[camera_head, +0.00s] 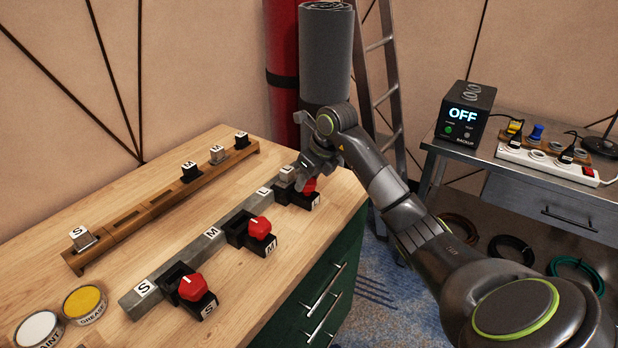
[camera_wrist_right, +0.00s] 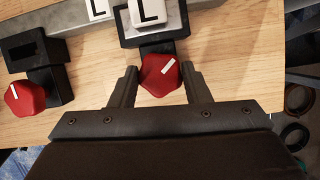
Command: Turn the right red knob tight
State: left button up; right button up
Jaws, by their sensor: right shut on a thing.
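The right red knob (camera_head: 309,185) is on the front of the black clamp (camera_head: 298,199) at the far end of the grey bar (camera_head: 143,292). In the right wrist view the knob (camera_wrist_right: 158,76) sits between the fingers, its white mark slanting to the upper right. My right gripper (camera_wrist_right: 160,84) is shut on it, reaching in from the near side. A metal block (camera_head: 287,175) marked L sits in this clamp. The middle red knob (camera_head: 259,228) and left red knob (camera_head: 192,287) are on the M and S clamps, whose slots look empty. My left gripper is not in view.
A wooden rack (camera_head: 142,208) with several lettered blocks lies behind the bar. Paint and grease tins (camera_head: 84,303) stand at the lower left. The wooden bench's right edge is close to the knob. A black box (camera_head: 466,112) reading OFF stands on the side table.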

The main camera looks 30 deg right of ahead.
jog(key=m, duration=0.2)
jog(key=m+h, duration=0.1)
jog(key=shift+a+m+h, duration=0.15)
jog(key=shift+m+h, duration=0.15)
jog(key=shift+m, duration=0.1)
jog(key=m+h, duration=0.1)
jog(key=m, duration=0.2)
jog(key=shift+a+b, duration=0.1)
jog(key=shift+b, duration=0.3)
jog(key=shift+f+m+h+b, duration=0.1)
jog(key=shift+m+h+b, duration=0.5)
jog(key=shift+m, duration=0.7)
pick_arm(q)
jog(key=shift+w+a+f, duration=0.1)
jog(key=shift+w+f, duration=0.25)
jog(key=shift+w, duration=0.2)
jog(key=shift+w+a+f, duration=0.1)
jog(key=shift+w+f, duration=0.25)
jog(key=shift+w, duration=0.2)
pick_arm(e)
jog(key=shift+g, duration=0.3)
pick_arm(q)
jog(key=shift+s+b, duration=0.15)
jog(key=shift+b, duration=0.15)
pick_arm(e)
jog(key=shift+m, duration=0.3)
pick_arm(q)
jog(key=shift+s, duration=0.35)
